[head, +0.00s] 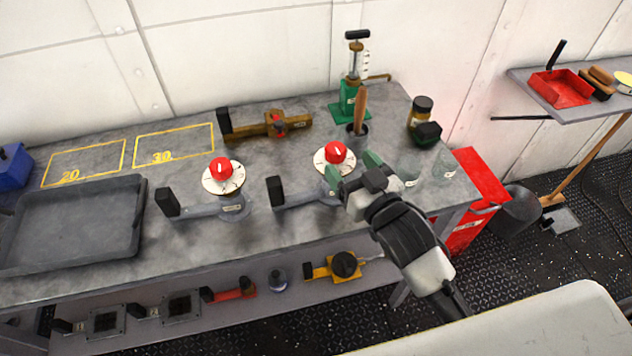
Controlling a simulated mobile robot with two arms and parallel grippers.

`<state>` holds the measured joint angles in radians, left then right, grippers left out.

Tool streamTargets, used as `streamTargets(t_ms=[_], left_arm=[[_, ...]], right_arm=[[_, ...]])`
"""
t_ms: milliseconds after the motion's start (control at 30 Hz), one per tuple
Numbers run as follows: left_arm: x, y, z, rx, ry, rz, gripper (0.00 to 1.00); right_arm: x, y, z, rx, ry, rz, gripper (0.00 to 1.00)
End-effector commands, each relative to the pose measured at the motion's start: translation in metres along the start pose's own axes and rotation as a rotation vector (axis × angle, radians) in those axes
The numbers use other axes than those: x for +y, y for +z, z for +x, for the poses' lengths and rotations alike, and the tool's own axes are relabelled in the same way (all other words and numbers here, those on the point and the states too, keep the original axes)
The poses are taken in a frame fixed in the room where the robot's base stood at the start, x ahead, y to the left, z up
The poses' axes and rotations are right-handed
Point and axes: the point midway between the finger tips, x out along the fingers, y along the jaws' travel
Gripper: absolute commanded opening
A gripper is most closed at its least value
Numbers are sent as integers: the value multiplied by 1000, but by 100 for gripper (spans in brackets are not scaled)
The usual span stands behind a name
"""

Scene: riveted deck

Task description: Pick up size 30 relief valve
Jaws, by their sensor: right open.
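Two grey valves stand on the grey workbench (290,235), each with a red knob on a white dial and a black-ended pipe to the left. One is the left valve (232,205); the other is the right valve (300,193). Their small labels are too small to read, so I cannot tell which is size 30. My right gripper (354,169) is open, with green fingertips, right beside the right valve's dial and partly covering its body. I cannot tell whether it touches. My left gripper is not in view.
Yellow outlines marked 20 (84,163) and 30 (174,146) on the bench are empty. A grey tray (75,225) lies at left. A brass valve (262,126), green pump (350,100) and jar (420,112) stand behind. Clear glasses (408,168) are right of my gripper.

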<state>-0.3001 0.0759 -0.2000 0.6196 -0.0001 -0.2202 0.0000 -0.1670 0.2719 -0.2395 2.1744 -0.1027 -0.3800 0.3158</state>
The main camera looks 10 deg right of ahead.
Motion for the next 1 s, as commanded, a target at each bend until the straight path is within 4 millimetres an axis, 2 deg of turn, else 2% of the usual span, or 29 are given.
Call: streamTargets(t_ms=[167, 400, 700, 767, 1000], left_arm=[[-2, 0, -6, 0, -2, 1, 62], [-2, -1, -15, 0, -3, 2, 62], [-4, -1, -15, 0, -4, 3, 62], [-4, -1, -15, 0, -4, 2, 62], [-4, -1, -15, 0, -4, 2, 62]], right_arm=[[-1, -2, 15, -1, 1, 1, 74], [-4, -3, 50, -1, 1, -1, 74], [-4, -1, 56, -2, 0, -1, 74], [-4, -1, 56, -2, 0, -1, 68], [-4, -1, 56, -2, 0, -1, 31]])
